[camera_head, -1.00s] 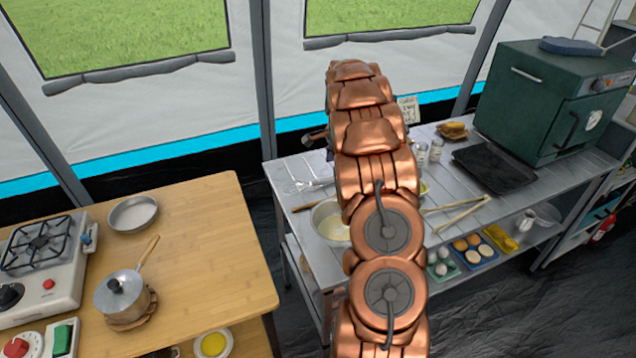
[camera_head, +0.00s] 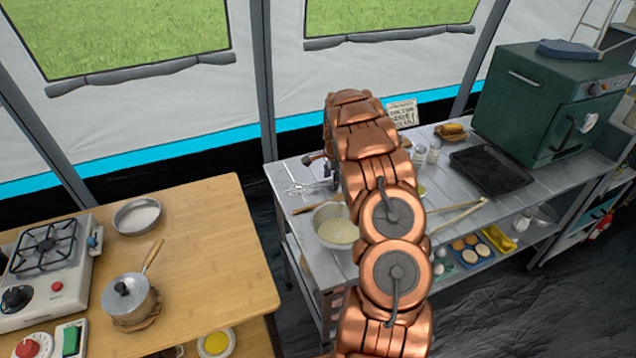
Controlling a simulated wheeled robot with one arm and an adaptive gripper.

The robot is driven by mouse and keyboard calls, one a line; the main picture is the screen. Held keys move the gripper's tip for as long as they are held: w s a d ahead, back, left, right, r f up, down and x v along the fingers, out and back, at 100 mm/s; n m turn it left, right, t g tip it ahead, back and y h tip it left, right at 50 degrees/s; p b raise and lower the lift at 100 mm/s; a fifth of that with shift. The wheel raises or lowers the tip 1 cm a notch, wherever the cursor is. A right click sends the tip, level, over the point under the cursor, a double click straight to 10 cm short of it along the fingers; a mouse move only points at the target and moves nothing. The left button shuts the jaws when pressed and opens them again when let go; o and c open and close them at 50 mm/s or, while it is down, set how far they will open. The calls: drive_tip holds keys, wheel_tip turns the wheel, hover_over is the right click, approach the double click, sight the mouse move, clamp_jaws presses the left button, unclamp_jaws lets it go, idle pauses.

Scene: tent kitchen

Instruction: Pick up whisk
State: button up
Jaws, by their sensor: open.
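The whisk (camera_head: 298,188) lies on the grey metal table near its back left corner. Its wire loops point left, and its handle end is hidden by my gripper and arm. My gripper (camera_head: 325,168) is low over the table, right at the whisk's right end. Only its dark fingers show to the left of my copper arm. It is open. I cannot tell whether the fingers touch the whisk or stand around its handle.
A bowl of batter (camera_head: 338,230) stands just in front of the whisk, with a wooden stick (camera_head: 316,205) beside it. Shakers (camera_head: 420,155), a black tray (camera_head: 488,167) and a green oven (camera_head: 545,100) stand right of my arm. A wooden table (camera_head: 210,240) is at left.

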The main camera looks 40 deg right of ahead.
drive_tip(key=shift+f, duration=0.15)
clamp_jaws()
idle(0.4)
